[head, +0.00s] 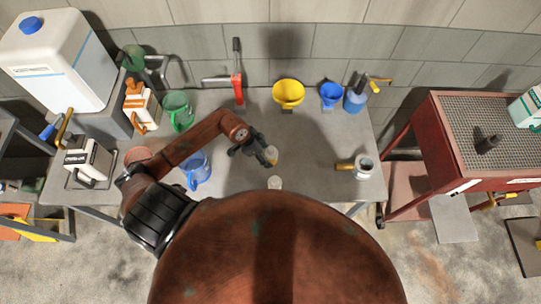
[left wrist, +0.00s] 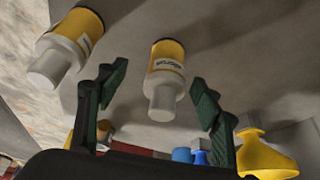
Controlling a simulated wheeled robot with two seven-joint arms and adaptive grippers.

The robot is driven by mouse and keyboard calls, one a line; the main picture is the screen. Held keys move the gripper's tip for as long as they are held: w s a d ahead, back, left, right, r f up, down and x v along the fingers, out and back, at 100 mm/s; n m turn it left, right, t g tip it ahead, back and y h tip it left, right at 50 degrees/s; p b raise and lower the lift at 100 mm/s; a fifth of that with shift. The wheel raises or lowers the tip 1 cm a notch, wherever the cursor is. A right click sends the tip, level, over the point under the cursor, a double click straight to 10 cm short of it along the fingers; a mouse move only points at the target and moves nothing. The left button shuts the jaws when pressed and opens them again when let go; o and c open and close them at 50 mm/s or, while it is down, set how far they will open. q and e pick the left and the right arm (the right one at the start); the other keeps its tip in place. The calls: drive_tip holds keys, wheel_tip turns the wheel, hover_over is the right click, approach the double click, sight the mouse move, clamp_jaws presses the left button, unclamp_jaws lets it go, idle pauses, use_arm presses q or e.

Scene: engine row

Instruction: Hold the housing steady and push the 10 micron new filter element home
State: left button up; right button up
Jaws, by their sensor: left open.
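My left gripper (head: 257,151) is open over the middle of the grey bench. A yellow-and-white canister (head: 271,156), perhaps a filter element, is at its fingertips. In the left wrist view that canister (left wrist: 167,72) shows between the open fingers (left wrist: 160,88), with no clear contact. A second, similar canister (left wrist: 68,45) is outside the fingers on the left; in the head view a pale top (head: 275,183) shows nearer my body. Their labels are too small to read. A grey cylinder with a brass side part (head: 363,168), possibly the housing, stands apart at the right. My right gripper is out of view.
Along the bench's back are a green jug (head: 178,110), a red tool (head: 238,85), a yellow funnel (head: 288,93) and a blue funnel (head: 331,94). A blue jug (head: 197,170) stands by my left forearm. Bench between canisters and grey cylinder is clear. A red cart (head: 455,140) stands right.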

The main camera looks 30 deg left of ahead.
sight(268, 154)
use_arm(q)
drive_tip(key=w+f, duration=0.1)
drive_tip(key=w+d+f, duration=0.1)
drive_tip(key=f, duration=0.1)
drive_tip(key=shift+w, duration=0.1)
drive_tip(key=shift+w+d+f, duration=0.15)
drive_tip(key=shift+w+f, duration=0.4)
drive_tip(key=shift+f, duration=0.05)
drive_tip(key=shift+s, duration=0.45)
drive_tip(key=shift+c, duration=0.4)
drive_tip(key=shift+w+f, duration=0.1)
drive_tip(key=shift+w, duration=0.2)
drive_tip(key=c, duration=0.3)
drive_tip(key=shift+c, duration=0.9)
drive_tip(key=shift+s, duration=0.3)
drive_tip(key=c, duration=0.3)
drive_tip(key=shift+w, duration=0.2)
drive_tip(key=c, duration=0.5)
drive_tip(key=shift+s+r, duration=0.1)
drive_tip(key=shift+r, duration=0.1)
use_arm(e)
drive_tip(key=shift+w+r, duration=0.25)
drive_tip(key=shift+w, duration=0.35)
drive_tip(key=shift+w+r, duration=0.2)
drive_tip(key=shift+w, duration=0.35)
